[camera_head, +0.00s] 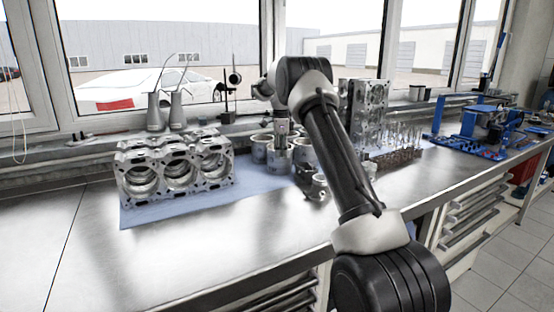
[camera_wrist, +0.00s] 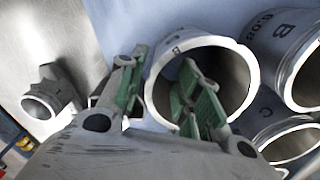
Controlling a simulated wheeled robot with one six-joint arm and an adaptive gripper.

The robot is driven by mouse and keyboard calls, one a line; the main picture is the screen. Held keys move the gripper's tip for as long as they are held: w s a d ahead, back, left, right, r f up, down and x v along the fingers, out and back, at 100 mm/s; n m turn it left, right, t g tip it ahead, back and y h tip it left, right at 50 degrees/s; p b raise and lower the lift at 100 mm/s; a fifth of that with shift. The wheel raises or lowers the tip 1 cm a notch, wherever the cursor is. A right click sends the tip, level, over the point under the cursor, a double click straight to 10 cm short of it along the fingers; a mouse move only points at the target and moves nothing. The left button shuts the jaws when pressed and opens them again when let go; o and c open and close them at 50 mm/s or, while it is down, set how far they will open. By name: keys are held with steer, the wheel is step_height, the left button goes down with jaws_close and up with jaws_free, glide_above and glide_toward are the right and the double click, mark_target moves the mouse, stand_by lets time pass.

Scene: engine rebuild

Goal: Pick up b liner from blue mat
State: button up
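Several grey metal cylinder liners stand on the blue mat (camera_head: 190,208) in the middle of the bench. In the wrist view, one liner (camera_wrist: 205,43) stands at my gripper, with a small mark I cannot read surely. Another liner (camera_wrist: 258,50) at the upper right is marked "B" with digits below. A third liner (camera_wrist: 262,130), marked "C", is at the lower right. My gripper (camera_wrist: 166,92) has its green-padded fingers apart. One finger is over the middle liner's bore, the other outside its left wall. Contact cannot be told. In the head view my gripper (camera_head: 282,135) is above the liners.
An engine block (camera_head: 175,172) stands left of the liners. Another upright block (camera_head: 366,110) and rows of small parts (camera_head: 400,145) are to the right. A small metal part (camera_wrist: 50,95) lies left of my gripper. The bench's left front is clear.

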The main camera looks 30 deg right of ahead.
glide_above(280, 175)
steer(key=f, duration=0.4)
steer(key=shift+w+f, duration=0.2)
steer(key=shift+f, duration=0.15)
steer(key=shift+c, duration=0.2)
jaws_close()
